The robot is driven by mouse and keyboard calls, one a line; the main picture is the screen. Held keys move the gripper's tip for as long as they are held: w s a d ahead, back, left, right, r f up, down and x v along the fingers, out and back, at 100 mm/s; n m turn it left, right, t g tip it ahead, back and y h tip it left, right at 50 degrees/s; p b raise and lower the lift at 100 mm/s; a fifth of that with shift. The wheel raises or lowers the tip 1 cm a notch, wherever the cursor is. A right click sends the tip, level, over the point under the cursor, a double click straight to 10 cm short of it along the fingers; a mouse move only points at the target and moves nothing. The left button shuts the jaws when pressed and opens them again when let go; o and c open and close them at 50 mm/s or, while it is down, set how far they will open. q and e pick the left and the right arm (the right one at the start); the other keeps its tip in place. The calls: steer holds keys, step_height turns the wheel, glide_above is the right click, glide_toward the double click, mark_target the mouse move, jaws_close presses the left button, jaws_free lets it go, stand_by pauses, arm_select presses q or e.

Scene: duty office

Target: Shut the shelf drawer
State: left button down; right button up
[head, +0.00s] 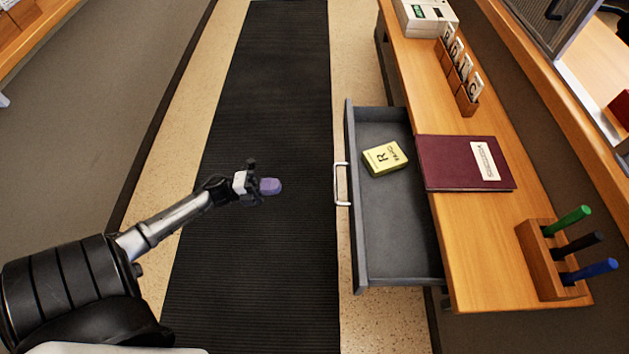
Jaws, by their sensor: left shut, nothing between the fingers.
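The grey shelf drawer (395,235) is pulled out to the left from under the wooden shelf (462,245). Its pale metal handle (341,184) is on the drawer's left-hand front. A yellow block marked R (384,158) lies inside the drawer, toward its far half. My left gripper (270,187) is shut and empty, with purplish fingertips pointing right. It is over the black floor mat, to the left of the handle and apart from it. My right gripper is not in view.
On the shelf are a maroon book (450,165) beside the drawer opening, a wooden pen holder (545,255) with green, black and blue pens, a card rack (462,85) and a pale machine (425,17). The black mat (270,80) is clear.

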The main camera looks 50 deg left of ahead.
arm_select(q)
steer(key=b+x, duration=0.2)
steer(key=x, duration=1.2)
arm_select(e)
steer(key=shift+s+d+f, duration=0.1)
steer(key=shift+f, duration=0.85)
arm_select(q)
steer(key=shift+d, duration=0.1)
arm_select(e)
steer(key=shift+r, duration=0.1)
